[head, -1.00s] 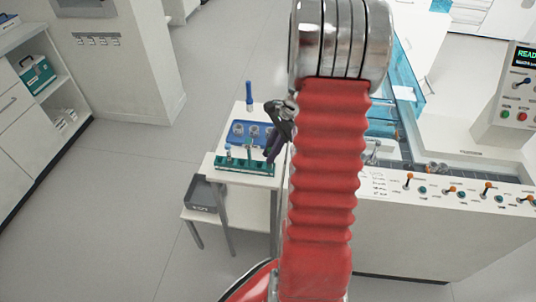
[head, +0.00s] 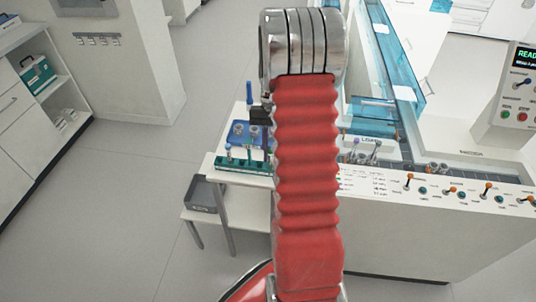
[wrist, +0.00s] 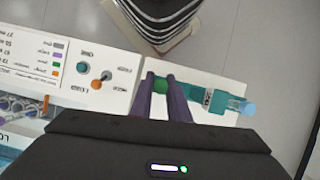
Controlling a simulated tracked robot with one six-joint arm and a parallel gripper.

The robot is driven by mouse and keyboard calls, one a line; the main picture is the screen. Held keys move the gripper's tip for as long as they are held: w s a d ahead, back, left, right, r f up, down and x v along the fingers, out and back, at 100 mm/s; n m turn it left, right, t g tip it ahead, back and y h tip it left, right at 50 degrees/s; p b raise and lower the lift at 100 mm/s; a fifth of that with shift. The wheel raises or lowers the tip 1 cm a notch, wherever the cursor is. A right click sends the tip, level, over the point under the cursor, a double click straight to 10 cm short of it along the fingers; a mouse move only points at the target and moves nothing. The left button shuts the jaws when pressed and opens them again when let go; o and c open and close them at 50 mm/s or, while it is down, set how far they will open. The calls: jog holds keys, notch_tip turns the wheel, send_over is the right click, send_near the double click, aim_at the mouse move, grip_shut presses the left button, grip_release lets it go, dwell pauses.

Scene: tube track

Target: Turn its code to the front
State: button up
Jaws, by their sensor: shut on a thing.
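In the wrist view my gripper (wrist: 160,79) has its two dark purple fingers closed on a small round green-topped thing (wrist: 160,88), which looks like a tube cap. The body of this tube is hidden below, and no code on it shows. The fingers are beside the teal rack (wrist: 190,91), which carries a small black-and-white marking. A blue-capped tube (wrist: 248,108) stands at the rack's right end. In the head view the rack (head: 238,165) is on a small white table, and my arm hides the gripper's fingers.
A blue tray (head: 238,139) with round wells lies behind the rack. The white track console (head: 420,185) with orange-tipped levers is right of my arm. Several tubes stand at its lane (head: 365,152). A grey bin (head: 203,194) is on a low shelf. The floor at left is clear.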

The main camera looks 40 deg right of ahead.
jog(key=shift+f, duration=0.15)
dwell(0.4)
jog(key=o, duration=0.9)
jog(key=v, duration=1.3)
jog(key=shift+w+r, duration=0.1)
jog(key=shift+r, duration=0.3)
jog(key=shift+c, duration=0.4)
